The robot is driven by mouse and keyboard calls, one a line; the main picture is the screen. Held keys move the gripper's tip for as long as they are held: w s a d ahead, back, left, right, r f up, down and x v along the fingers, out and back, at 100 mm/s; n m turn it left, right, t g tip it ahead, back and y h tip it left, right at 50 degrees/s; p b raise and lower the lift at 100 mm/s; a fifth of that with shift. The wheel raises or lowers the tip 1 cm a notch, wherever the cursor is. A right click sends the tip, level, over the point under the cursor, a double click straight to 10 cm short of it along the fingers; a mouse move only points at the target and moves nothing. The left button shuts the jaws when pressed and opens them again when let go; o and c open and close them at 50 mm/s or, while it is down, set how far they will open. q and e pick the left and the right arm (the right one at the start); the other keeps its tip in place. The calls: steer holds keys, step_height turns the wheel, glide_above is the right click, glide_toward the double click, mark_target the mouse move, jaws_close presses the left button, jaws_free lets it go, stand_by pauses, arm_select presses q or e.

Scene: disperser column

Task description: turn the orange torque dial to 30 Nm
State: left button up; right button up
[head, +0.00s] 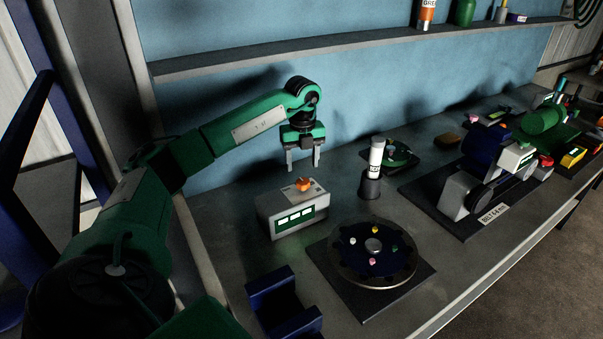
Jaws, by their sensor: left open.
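The orange torque dial (303,184) sits on top of a grey box (294,228) with a lit display (295,217) on its front. The figures on the display and the dial's scale are too small to read. My left gripper (303,166) is open, fingers pointing down. In the picture it is just above the dial, with nothing between its fingers; the exact height gap is hard to judge. My right gripper is not in view.
Right of the box stands a white tube in a dark holder (370,188). A round disc with coloured pegs (376,271) lies in front, beside a blue cradle (284,303). Machines crowd the bench's right side. A shelf (350,43) runs along the back wall.

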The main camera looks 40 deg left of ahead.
mark_target(303, 180)
arm_select(q)
step_height(303, 180, down, 4)
steer(key=shift+f+p, duration=0.15)
steer(key=shift+p, duration=0.35)
steer(key=shift+f, duration=0.75)
steer(key=shift+d, duration=0.1)
steer(key=c, duration=1)
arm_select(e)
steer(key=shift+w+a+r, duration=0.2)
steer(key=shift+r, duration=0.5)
